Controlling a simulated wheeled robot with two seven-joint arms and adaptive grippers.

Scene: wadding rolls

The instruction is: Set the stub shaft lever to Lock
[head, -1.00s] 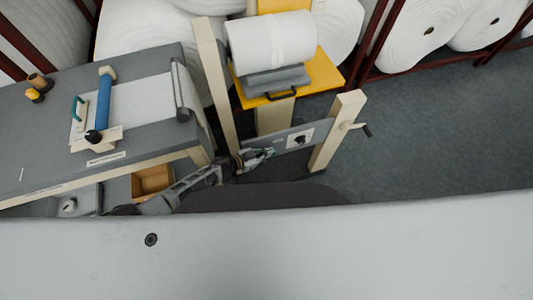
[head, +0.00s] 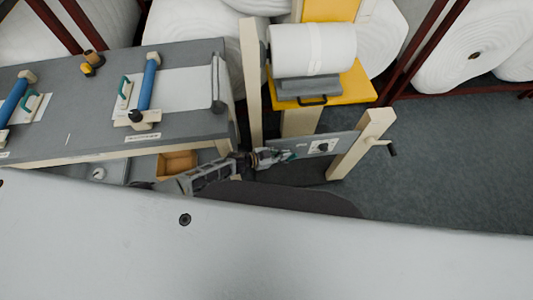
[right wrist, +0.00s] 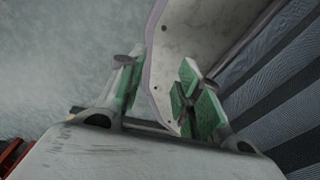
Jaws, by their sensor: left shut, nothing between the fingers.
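A black lever or knob (head: 322,147) sits on a white label plate, on a grey panel (head: 349,138) between two pale wooden posts. I cannot read the label or tell which position the lever points to. My left gripper (head: 290,156) is shut and empty, just left of the lever, in front of the panel's left part. Its tips are apart from the lever in the picture; their depth to the panel is unclear.
A crank handle (head: 385,147) sticks out of the right post (head: 360,145). A white wadding roll (head: 312,48) rests above a yellow platform (head: 355,85) behind the panel. A grey workbench (head: 190,125) stands left, with an open drawer (head: 178,163) below. The floor (head: 455,150) at right is clear.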

